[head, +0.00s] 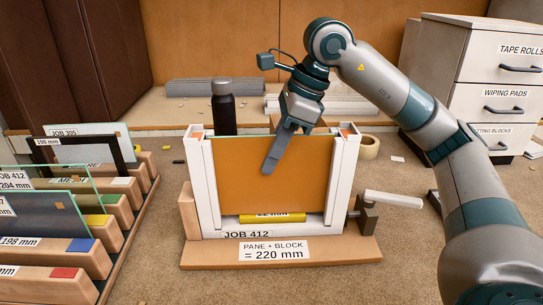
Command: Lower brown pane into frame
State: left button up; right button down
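The brown pane (250,185) stands upright between the white uprights of the frame (208,188), which is marked JOB 412. Its top edge is near the tops of the uprights. Its lower edge covers the upper part of a yellow block (272,218) labelled 22 mm; whether the two touch I cannot tell. My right gripper (277,152) is at the pane's top edge, right of its middle. One finger lies across the front face and the gripper looks shut on the pane; the other finger is hidden behind it. My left gripper is not in view.
A white-handled clamp (392,199) sits at the frame's right. A dark bottle (223,108) and a tape roll (369,147) stand behind. A wooden rack (88,258) of panes is at left, white drawers (487,75) at back right. The bench front right is partly clear.

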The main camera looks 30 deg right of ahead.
jog(key=c, duration=1.9)
grip_release()
jog(key=shift+r, duration=0.1)
jog(key=p+v, duration=0.1)
jog(key=v, duration=1.6)
jog(key=shift+s+r, duration=0.15)
jog(key=shift+d, duration=0.1)
